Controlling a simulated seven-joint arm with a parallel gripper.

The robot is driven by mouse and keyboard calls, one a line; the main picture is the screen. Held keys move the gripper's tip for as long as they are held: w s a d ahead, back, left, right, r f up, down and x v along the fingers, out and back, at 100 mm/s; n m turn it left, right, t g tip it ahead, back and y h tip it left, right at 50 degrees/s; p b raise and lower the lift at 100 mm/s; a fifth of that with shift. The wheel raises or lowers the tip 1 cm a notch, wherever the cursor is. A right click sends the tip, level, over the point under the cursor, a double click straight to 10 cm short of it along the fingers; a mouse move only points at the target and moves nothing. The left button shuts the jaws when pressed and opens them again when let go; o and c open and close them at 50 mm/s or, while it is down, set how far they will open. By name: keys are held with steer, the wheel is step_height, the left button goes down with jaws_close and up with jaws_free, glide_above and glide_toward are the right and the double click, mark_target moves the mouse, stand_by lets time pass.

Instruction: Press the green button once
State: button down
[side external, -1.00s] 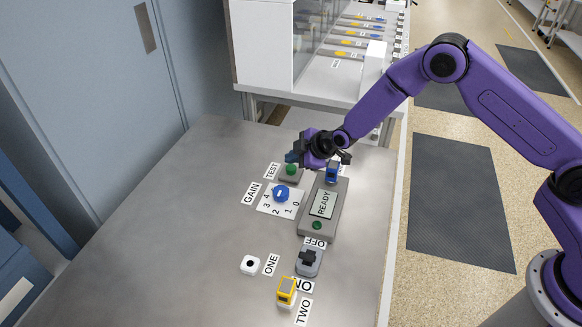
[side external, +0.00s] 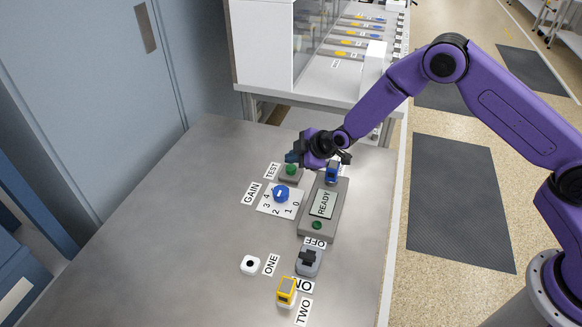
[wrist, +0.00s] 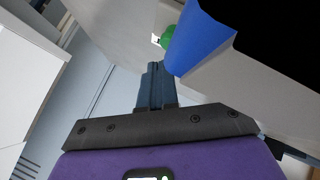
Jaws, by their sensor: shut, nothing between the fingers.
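The green button (side external: 291,170) is a round green cap on a small grey box beside the TEST label. My gripper (side external: 292,157) is shut and empty, with its fingertips close above and behind the button in the side view. I cannot tell from there whether they touch it. In the wrist view my shut fingers (wrist: 154,72) are in the middle, and a green round shape (wrist: 168,36) shows beyond them, partly covered by a large blue thing. I cannot tell for sure that this green shape is the button.
A blue object (side external: 332,173) stands at the far end of the grey READY display unit (side external: 312,225). A blue GAIN knob (side external: 281,194) is close to the button. The table's left side is clear.

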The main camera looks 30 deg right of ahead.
mark_target(294, 169)
steer(key=shift+f, duration=0.15)
steer(key=shift+f, duration=0.3)
steer(key=shift+f, duration=0.5)
stand_by(0.9)
stand_by(0.3)
steer(key=shift+r, duration=0.95)
steer(key=shift+r, duration=2.5)
